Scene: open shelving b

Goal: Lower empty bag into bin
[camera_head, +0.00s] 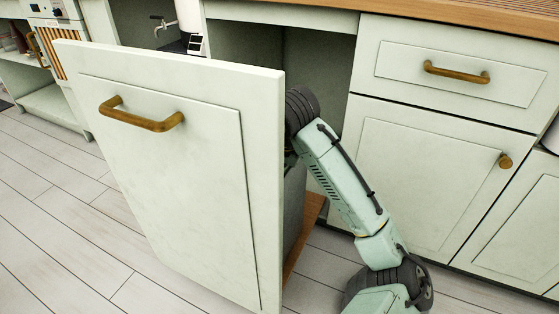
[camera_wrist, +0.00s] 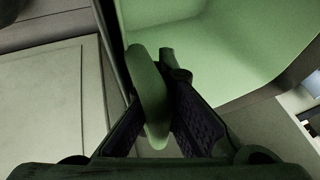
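My gripper (camera_wrist: 162,100) points down into the pull-out unit. In the wrist view its two dark fingers are on either side of a narrow green strip and look closed on it. The strip seems to be part of the green bag (camera_wrist: 220,45), whose smooth, pale green surface spreads across the top of that view. Its full shape and lower end are not visible. In the head view the pull-out door hides the gripper and the bag. A dark grey surface (camera_head: 294,205) behind the door appears to be the bin's side; its opening is hidden.
The pull-out cabinet door (camera_head: 175,190) stands out from the counter, with a brass handle (camera_head: 140,118). A wooden base edge (camera_head: 306,232) shows below it. A closed drawer (camera_head: 460,75) and cupboard (camera_head: 425,170) are at right. The plank floor (camera_head: 60,220) at left is clear.

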